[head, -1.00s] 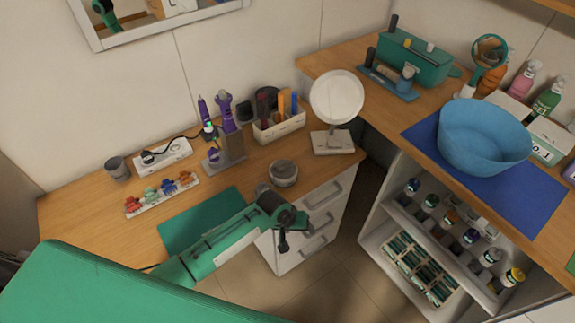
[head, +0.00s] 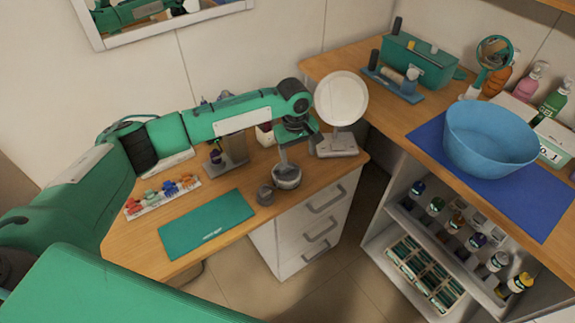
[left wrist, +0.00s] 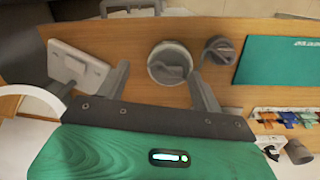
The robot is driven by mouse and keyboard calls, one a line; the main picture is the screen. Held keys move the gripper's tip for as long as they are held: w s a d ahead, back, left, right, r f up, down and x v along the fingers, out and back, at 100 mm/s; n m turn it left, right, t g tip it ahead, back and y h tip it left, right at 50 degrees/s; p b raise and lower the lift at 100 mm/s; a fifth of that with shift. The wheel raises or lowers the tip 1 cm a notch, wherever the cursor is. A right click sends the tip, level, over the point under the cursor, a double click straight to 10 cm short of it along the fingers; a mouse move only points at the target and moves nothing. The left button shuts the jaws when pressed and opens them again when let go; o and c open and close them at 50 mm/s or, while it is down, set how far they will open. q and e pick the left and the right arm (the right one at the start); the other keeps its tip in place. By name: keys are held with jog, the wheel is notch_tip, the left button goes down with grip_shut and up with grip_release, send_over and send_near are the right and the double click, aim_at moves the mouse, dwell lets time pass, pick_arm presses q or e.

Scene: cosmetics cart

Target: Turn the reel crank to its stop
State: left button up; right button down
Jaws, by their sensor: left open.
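A round grey drum (head: 287,178) stands on the wooden desk near its front edge, above the white drawers. In the left wrist view the drum (left wrist: 170,64) has a light rim and a darker raised piece on top. It may be the reel with its crank, but I cannot tell for sure. A smaller dark round piece (head: 265,195) sits beside it, and it also shows in the left wrist view (left wrist: 218,48). My left gripper (head: 285,157) points down above the drum, open and empty. In the left wrist view its fingers (left wrist: 160,72) spread on either side of the drum.
A round white mirror (head: 341,98) stands close to the right of my left gripper. A green mat (head: 207,224) lies to the left. A strip of coloured clips (head: 163,195) and a grey stand (head: 228,153) are behind. A blue bowl (head: 490,137) is on the right counter.

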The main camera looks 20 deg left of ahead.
aim_at(287, 169)
pick_arm(q)
jog(key=w+a+r+n+y, duration=0.1)
jog(key=w+a+r+n, duration=0.1)
jog(key=a+r, duration=0.25)
jog(key=f, duration=0.4)
jog(key=f+p, duration=0.1)
jog(key=f, duration=0.6)
jog(key=shift+s+d+f+p, duration=0.1)
jog(key=shift+d+f+p, duration=0.2)
jog(key=shift+p, duration=0.05)
jog(key=shift+f, duration=0.75)
jog(key=shift+c, duration=0.5)
